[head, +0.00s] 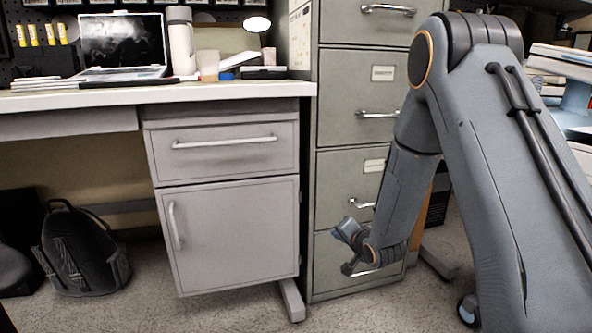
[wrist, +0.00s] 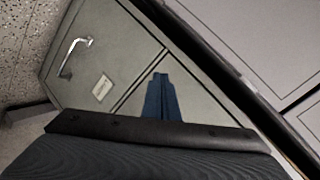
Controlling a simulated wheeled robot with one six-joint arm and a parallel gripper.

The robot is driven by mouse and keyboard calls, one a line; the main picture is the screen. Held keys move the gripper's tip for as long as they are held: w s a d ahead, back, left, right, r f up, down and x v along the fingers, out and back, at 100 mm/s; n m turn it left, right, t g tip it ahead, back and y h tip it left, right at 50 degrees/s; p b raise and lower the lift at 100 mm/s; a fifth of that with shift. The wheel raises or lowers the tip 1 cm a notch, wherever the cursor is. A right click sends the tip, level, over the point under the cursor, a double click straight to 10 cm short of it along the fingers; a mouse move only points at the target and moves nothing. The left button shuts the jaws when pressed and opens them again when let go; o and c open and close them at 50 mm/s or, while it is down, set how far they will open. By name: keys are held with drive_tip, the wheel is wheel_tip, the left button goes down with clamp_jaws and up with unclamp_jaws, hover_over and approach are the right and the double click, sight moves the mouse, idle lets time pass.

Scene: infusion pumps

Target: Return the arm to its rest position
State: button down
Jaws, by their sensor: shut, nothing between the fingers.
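My arm (head: 500,150) fills the right side of the head view. It is bent, with the elbow at the top and the forearm (head: 393,190) hanging down. My gripper (head: 343,248) is at the low end of the forearm, in front of the bottom drawers of the grey filing cabinet (head: 340,130). In the wrist view the gripper's blue fingers (wrist: 160,98) are together with nothing between them. Behind them is a cabinet front with a handle and a label. I cannot tell whether the gripper touches the cabinet.
A desk (head: 200,93) with a laptop (head: 122,44) and a drawer unit (head: 230,225) stands at the left. A black backpack (head: 82,255) is on the floor. Stacked books or papers (head: 560,62) are at the far right. Some floor in front of the desk is clear.

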drive_tip(key=s+a+r+n+g, duration=0.2)
drive_tip(key=s+a+r, duration=0.15)
drive_tip(key=s, duration=0.25)
drive_tip(key=s+a+r+n+g+h, duration=0.1)
drive_tip(key=s+a+r+n+g, duration=0.15)
drive_tip(key=s+a, duration=0.3)
drive_tip(key=s+a+r+n+g, duration=0.1)
drive_tip(key=s+a+r+n, duration=0.25)
drive_tip(key=s, duration=0.35)
drive_tip(key=s+a+r+n+g+p, duration=0.1)
drive_tip(key=s+r+n+g, duration=0.2)
drive_tip(key=s, duration=1.3)
drive_tip(key=s+a+r+n+g, duration=0.2)
drive_tip(key=s+r+n+g, duration=0.2)
drive_tip(key=s, duration=1.1)
drive_tip(key=d+r+m+h+p, duration=0.1)
drive_tip(key=d+r+m+p, duration=0.2)
drive_tip(key=d+r+p, duration=0.7)
drive_tip(key=d+r+m+h+p, duration=0.1)
drive_tip(key=d+r+m+p, duration=0.2)
drive_tip(key=d+r+p, duration=0.8)
drive_tip(key=shift+r+m+h+p, duration=0.35)
drive_tip(key=shift+r+p, duration=3.5)
drive_tip(key=shift+p, duration=4.8)
